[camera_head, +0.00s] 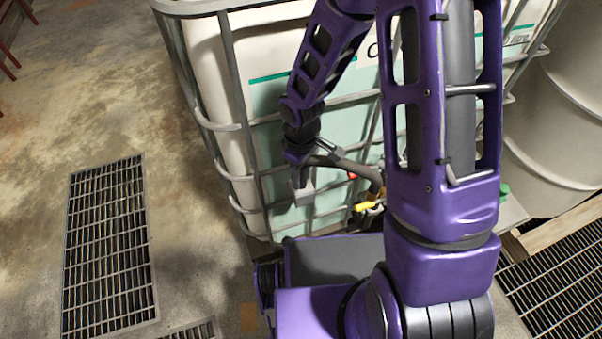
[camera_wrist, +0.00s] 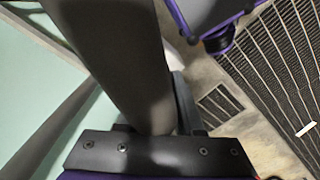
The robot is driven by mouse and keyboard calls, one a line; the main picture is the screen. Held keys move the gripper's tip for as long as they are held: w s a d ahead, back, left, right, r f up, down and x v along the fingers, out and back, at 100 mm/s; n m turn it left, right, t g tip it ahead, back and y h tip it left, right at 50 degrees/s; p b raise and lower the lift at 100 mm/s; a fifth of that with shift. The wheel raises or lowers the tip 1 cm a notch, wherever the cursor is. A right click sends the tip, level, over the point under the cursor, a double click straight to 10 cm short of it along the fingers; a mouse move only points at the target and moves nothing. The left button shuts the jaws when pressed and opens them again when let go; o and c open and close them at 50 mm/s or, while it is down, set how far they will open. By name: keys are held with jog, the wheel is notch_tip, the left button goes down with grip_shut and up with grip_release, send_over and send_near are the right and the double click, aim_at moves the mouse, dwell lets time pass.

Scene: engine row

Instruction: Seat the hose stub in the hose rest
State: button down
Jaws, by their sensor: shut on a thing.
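My gripper (camera_head: 317,165) is shut on a dark grey hose stub (camera_head: 352,167), in front of the caged tank in the head view. The stub runs right from the jaws and curves down near my arm. In the wrist view the stub (camera_wrist: 122,60) is a thick grey tube rising from the gripper's dark front plate, close to the camera. A pale grey block shows at the gripper's lower left; I take it as a finger. I cannot make out the hose rest in either view; my arm hides part of the area.
A white tank (camera_head: 210,70) in a grey bar cage stands right behind the gripper. A yellow handle (camera_head: 367,205) and a small red part (camera_head: 352,176) sit low on its front. A floor grate (camera_head: 108,245) lies left, with open concrete around it. A white drum (camera_head: 560,120) stands right.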

jog(key=shift+c, duration=2.3)
grip_release()
notch_tip(320, 180, up, 18)
jog(key=p, duration=0.5)
jog(key=shift+w+f, duration=0.15)
jog(key=shift+f, duration=0.1)
